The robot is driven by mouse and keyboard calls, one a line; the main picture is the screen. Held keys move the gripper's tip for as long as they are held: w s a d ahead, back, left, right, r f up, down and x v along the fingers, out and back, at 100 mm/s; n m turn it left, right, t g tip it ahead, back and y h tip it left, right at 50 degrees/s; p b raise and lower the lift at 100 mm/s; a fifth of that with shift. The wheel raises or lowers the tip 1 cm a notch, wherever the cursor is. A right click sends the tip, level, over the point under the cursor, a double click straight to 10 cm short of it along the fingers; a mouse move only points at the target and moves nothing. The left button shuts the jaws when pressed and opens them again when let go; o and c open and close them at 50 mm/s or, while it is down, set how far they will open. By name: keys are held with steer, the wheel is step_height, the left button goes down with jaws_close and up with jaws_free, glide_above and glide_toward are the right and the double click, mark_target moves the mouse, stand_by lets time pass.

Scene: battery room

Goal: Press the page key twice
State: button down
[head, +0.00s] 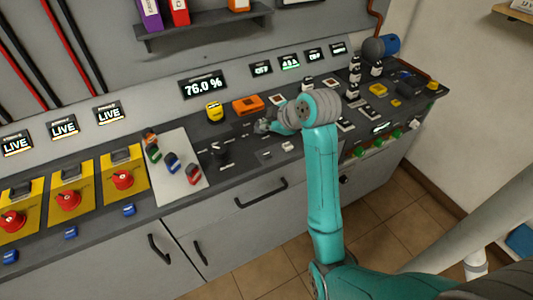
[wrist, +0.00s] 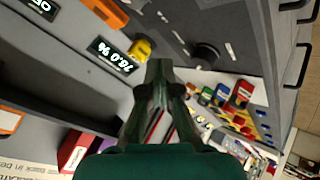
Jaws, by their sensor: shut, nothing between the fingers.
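My gripper (head: 262,127) is over the dark sloping console, left of my teal wrist. In the wrist view its fingers (wrist: 160,70) are together with nothing between them. I cannot tell whether the tips touch the panel. No label reading "page" is legible, so I cannot tell which control is the page key. A small pale key (head: 288,147) and a flat key (head: 266,154) lie on the console in front of the gripper. A display reading 76.0 % (head: 203,85) is on the wall behind; it also shows in the wrist view (wrist: 112,55).
A black knob (head: 220,150) stands left of the gripper, also in the wrist view (wrist: 205,56). Behind are a yellow device (head: 214,112) and an orange box (head: 248,104). A pale plate (head: 178,168) with coloured plugs lies further left. Black switches (head: 355,75) stand at right.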

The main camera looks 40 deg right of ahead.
mark_target(267, 155)
steer(key=shift+f, duration=4.45)
steer(key=shift+f, duration=0.15)
steer(key=shift+f, duration=0.25)
steer(key=shift+f, duration=0.4)
steer(key=shift+r, duration=0.85)
steer(key=shift+r, duration=0.1)
steer(key=shift+r, duration=2.4)
